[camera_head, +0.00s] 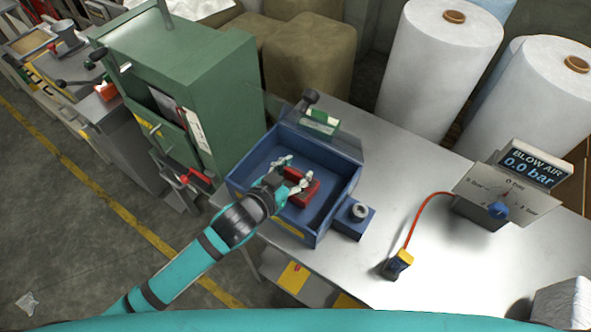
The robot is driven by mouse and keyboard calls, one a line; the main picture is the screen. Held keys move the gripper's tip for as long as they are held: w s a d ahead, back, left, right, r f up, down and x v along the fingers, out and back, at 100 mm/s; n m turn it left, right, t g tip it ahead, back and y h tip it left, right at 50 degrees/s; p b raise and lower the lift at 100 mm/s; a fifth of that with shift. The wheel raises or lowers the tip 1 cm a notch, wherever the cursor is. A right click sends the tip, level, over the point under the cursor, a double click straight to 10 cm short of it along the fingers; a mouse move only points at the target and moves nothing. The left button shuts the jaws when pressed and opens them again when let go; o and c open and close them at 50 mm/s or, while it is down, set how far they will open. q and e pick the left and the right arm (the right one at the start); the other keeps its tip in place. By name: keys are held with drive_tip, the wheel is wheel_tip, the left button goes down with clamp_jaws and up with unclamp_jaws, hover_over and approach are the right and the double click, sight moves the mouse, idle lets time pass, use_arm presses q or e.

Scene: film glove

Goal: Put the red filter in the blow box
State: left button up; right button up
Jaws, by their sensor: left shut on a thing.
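The blow box (350,186) is a blue open-topped box on the grey table, with a clear lid raised at its back. The red filter (310,190) is inside the box's walls as seen from above, toward its right front. My left gripper (296,180) reaches over the front left wall and is shut on the red filter. Whether the filter touches the box floor I cannot tell. My right gripper is not in view.
A green cabinet (190,75) stands left of the box. Large white rolls (440,60) stand behind the table.

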use_arm(q)
drive_tip(key=shift+w+d, duration=0.1)
drive_tip(key=shift+w, duration=0.05)
drive_tip(key=shift+f, duration=0.1)
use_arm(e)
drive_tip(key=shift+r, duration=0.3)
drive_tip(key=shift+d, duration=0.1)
use_arm(q)
drive_tip(key=shift+f, duration=0.15)
drive_tip(key=o, duration=1.2)
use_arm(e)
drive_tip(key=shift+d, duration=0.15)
use_arm(q)
drive_tip(key=shift+o, duration=0.2)
drive_tip(key=b+v, duration=0.2)
drive_tip(key=v, duration=0.9)
drive_tip(key=shift+s+a+r, duration=0.25)
drive_tip(key=shift+s+a, duration=0.05)
drive_tip(key=shift+s, duration=0.1)
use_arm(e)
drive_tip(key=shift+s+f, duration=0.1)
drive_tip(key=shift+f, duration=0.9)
